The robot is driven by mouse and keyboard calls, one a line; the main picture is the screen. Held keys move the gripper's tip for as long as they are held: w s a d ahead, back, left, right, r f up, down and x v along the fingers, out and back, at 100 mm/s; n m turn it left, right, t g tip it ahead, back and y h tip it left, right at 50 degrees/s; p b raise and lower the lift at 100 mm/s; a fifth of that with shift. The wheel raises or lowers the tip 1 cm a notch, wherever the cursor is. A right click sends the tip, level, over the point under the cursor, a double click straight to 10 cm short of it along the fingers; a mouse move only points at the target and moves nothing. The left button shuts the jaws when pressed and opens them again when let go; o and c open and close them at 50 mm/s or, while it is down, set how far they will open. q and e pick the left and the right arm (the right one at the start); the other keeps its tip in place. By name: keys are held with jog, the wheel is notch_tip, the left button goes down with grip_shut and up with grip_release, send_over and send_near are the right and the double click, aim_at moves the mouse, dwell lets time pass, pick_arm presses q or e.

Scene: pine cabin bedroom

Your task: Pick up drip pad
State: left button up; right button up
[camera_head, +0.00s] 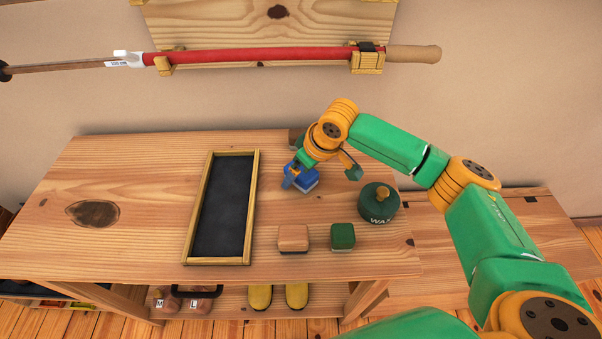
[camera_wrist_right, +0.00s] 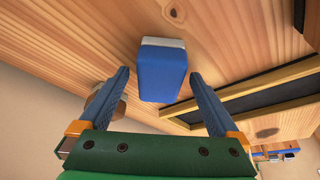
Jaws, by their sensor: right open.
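A small blue pad-like block with a white layer (camera_head: 309,181) sits on the wooden bench, right of the framed black tray. In the right wrist view the block (camera_wrist_right: 161,82) lies between the two blue fingers of my right gripper (camera_wrist_right: 160,75), with a gap on each side. My right gripper (camera_head: 292,182) is open, low over the bench at the block, and partly covers it in the head view. My left gripper is out of view.
The framed black tray (camera_head: 251,205) lies left of the block. A tan block (camera_head: 293,238), a green block (camera_head: 342,236) and a green wax tin (camera_head: 379,203) stand nearer and to the right. A brown object (camera_head: 296,136) is partly hidden behind my arm. The bench's left side is clear.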

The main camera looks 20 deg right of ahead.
jog(key=shift+w+f, duration=0.1)
grip_shut()
jog(key=shift+r, duration=1.65)
jog(key=s+a+r, duration=0.7)
jog(key=s+r, duration=0.3)
jog(key=s, duration=0.2)
jog(key=shift+s, duration=0.1)
